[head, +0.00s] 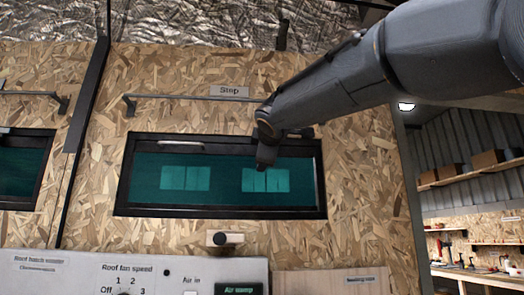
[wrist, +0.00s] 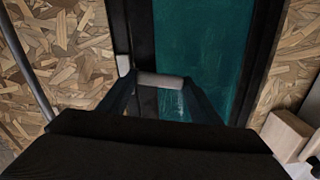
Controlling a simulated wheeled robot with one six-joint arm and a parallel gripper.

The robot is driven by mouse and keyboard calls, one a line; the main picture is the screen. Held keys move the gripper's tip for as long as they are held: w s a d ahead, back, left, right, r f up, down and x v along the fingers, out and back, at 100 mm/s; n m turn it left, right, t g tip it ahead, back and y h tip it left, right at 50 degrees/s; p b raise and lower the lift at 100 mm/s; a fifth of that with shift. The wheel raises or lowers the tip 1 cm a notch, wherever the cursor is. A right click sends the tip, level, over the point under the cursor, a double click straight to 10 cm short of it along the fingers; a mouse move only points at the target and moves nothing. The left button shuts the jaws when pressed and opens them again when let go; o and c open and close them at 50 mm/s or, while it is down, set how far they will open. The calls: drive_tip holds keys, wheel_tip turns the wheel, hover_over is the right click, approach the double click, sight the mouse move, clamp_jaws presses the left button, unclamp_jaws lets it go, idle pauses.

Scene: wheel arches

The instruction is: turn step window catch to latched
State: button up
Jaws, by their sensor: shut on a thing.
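The step window (head: 160,190) is a wide teal pane in a black frame on the chipboard wall, under a "Step" label (head: 229,91). In the wrist view the teal pane (wrist: 205,45) fills the upper middle. The catch (wrist: 160,80) shows there as a short pale grey bar across the frame's edge, between my fingertips. My gripper (head: 265,158) is at the window's top edge, right of its middle, and is shut on the catch. In the head view my gripper hides the catch. I cannot tell whether it is latched.
A grey rail (head: 190,97) runs above the window. A wooden block with a black knob (head: 222,239) is just below it, above a white control panel (head: 70,275). Another window (head: 22,170) is at the left. Shelves (head: 470,172) stand far right.

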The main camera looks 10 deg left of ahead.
drive_tip(key=shift+d+n+p, duration=0.2)
drive_tip(key=shift+n+p, duration=0.15)
drive_tip(key=shift+n, duration=0.75)
drive_tip(key=shift+w+f, duration=0.1)
drive_tip(key=o, duration=1.1)
drive_tip(key=shift+c, duration=0.2)
drive_tip(key=b+v, duration=0.3)
drive_tip(key=v, duration=0.5)
